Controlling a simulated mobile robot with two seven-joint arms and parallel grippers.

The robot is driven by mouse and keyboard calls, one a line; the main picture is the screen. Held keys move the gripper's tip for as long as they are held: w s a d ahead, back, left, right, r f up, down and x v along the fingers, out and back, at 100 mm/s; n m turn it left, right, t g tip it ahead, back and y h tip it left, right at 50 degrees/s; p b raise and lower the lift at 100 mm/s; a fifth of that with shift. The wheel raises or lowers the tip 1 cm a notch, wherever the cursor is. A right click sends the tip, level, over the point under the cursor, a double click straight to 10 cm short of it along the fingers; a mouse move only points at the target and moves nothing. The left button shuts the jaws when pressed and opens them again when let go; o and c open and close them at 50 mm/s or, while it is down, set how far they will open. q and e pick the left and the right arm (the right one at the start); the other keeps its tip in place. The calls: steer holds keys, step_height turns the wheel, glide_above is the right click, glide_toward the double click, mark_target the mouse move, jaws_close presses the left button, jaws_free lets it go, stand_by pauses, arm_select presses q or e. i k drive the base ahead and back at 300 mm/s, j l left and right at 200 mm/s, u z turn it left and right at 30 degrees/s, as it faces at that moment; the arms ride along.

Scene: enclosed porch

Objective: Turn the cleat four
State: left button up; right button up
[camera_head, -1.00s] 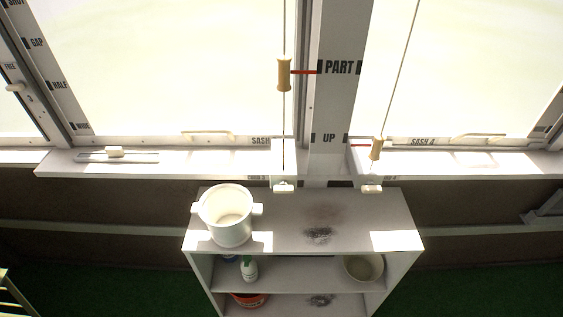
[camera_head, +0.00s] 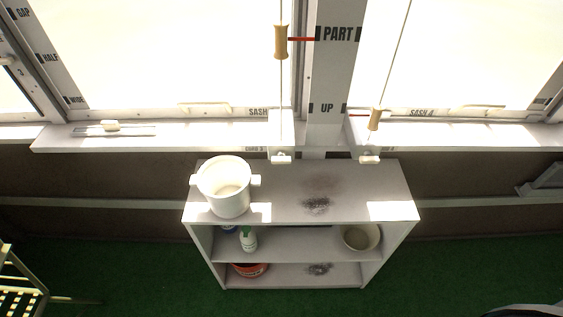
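Two small white cleats sit at the front of the window ledge, just above the shelf's back edge. The right cleat (camera_head: 369,157) is below the right window, whose sill label looks like "SASH 4". The left cleat (camera_head: 281,157) is below the left window. The small labels beside the cleats are too small to read surely. A cord with a wooden handle (camera_head: 375,120) hangs above the right cleat, near the "UP" mark. Another wooden handle (camera_head: 281,42) hangs higher on the left cord, near "PART". Neither of my grippers is in view.
A white shelf unit (camera_head: 360,188) stands under the ledge. A white pot (camera_head: 224,187) is on its top left. A bowl (camera_head: 361,237), a bottle (camera_head: 248,239) and a red container (camera_head: 250,269) are lower. A slatted chair (camera_head: 20,290) is at left. Green floor beside the shelf looks clear.

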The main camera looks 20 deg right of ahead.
mark_target(368, 157)
steer(key=z, duration=1.3)
